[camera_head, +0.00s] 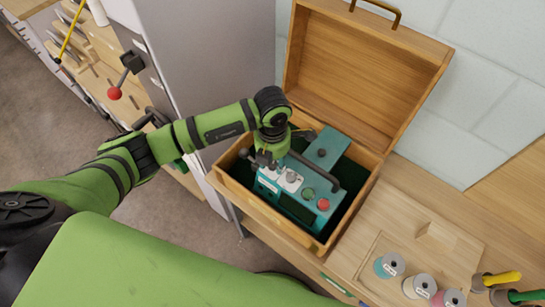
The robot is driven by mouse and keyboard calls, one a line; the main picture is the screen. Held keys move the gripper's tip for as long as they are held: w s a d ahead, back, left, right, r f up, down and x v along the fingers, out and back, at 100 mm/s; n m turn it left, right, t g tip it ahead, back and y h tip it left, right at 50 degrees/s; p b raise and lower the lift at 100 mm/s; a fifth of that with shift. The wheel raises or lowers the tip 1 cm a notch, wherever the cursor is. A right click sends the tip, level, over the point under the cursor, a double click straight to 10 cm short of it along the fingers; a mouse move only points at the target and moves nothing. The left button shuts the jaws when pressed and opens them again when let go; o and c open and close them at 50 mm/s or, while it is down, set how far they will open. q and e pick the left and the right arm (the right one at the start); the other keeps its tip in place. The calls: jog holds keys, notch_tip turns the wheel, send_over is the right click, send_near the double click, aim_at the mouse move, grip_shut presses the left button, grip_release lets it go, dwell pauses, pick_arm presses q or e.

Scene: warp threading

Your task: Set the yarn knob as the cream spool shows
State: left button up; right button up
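A teal control box (270,187) sits inside an open wooden case. Its top carries pale knobs (291,177), a green button (308,194) and a red button (323,204). My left gripper (262,160) points down over the left end of the panel, close to the pale knobs. Whether its fingers touch a knob, and how far apart they are, is unclear. The cream spool (409,288) stands on the bench at the lower right, between a teal spool (382,267) and a pink spool (438,300). Its label is too small to read. My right gripper is out of view.
The wooden case (229,187) has its lid (350,62) raised at the back. Yellow- and green-handled tools (502,278) lie right of the spools. A grey cabinet (215,60) stands left of the case. A red-ended lever (115,93) sticks out at the left.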

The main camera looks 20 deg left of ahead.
pick_arm(q)
jog(key=shift+f, duration=0.1)
grip_shut()
jog(key=shift+f+m+b, duration=0.2)
jog(key=shift+m+b, duration=0.5)
jog(key=shift+b, duration=0.35)
jog(key=m+b, duration=0.5)
jog(key=b, duration=0.1)
jog(key=shift+b, duration=0.3)
jog(key=shift+r+m+b, duration=0.15)
jog(key=shift+m+b, duration=0.55)
jog(key=shift+b, duration=0.15)
grip_release()
